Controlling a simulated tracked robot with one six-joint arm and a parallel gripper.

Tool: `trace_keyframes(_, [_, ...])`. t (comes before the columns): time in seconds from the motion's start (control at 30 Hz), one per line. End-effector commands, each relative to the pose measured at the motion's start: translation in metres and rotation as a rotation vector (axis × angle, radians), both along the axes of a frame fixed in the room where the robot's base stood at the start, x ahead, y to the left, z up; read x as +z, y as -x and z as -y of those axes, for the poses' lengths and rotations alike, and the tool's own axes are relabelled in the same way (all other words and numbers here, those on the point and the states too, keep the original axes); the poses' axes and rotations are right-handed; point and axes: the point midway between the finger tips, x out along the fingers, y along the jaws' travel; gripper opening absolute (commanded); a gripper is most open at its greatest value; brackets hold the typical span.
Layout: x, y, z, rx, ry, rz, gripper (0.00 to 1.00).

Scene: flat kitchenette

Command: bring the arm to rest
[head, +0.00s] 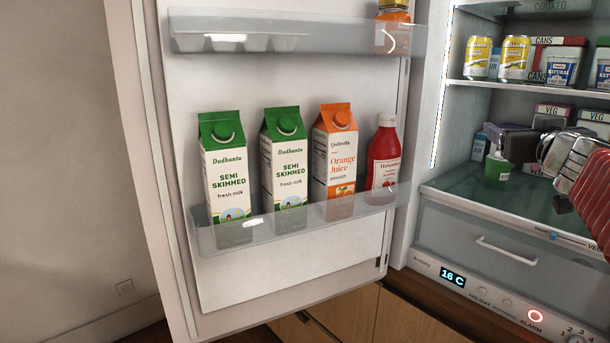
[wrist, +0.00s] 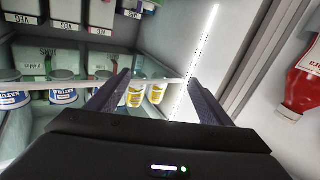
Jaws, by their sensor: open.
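My gripper (wrist: 160,78) shows in the wrist view with its two dark fingers spread apart and nothing between them. It points into the open fridge, and yellow-and-white cans (wrist: 146,95) show beyond the fingers. The wrist picture is upside down. In the head view, a metallic end and a red striped part at the right edge seem to be my arm, inside the fridge opening above the glass shelf (head: 462,196).
The fridge door (head: 290,278) stands open at left, its shelf holding two milk cartons (head: 225,170), orange juice (head: 334,155) and a red sauce bottle (head: 383,158). Yellow cans (head: 514,58) stand on the upper shelf (head: 475,88). A drawer (head: 450,235) is below.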

Motion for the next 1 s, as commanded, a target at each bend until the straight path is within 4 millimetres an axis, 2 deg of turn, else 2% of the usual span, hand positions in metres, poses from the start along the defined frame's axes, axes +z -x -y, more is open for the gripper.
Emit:
trace_keyframes(0.03, [-0.002, 0.004, -0.013, -0.021, -0.006, 0.002, 0.73])
trace_keyframes(0.17, [-0.019, 0.019, -0.034, -0.093, -0.031, -0.022, 0.73])
trace_keyframes(0.37, [-0.069, 0.051, -0.07, -0.176, -0.089, -0.137, 0.73])
trace_keyframes(0.67, [-0.182, 0.115, -0.148, -0.162, -0.191, -0.458, 0.73])
trace_keyframes(0.8, [-0.234, 0.15, -0.19, -0.1, -0.227, -0.625, 0.73])
trace_keyframes(1.0, [-0.3, 0.207, -0.252, 0.043, -0.261, -0.86, 0.73])
